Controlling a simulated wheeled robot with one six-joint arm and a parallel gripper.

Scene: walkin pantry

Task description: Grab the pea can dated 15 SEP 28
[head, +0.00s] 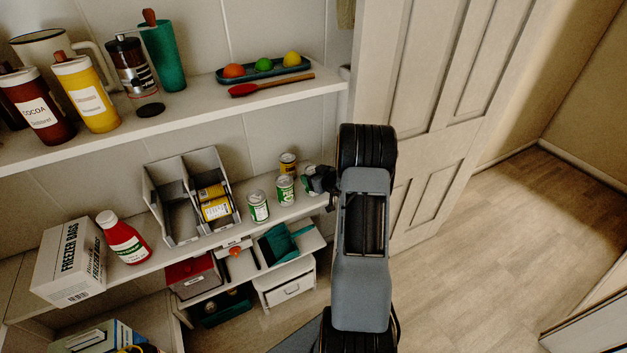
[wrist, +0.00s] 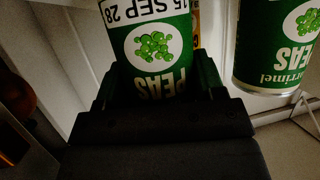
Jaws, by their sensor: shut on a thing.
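A green pea can (wrist: 152,40) with a white date band reading 15 SEP 28 sits between the fingers of my gripper (wrist: 158,85) in the wrist view. The fingers are shut on it.
The upper shelf (head: 200,112) overhangs. A door (head: 425,110) is on the right.

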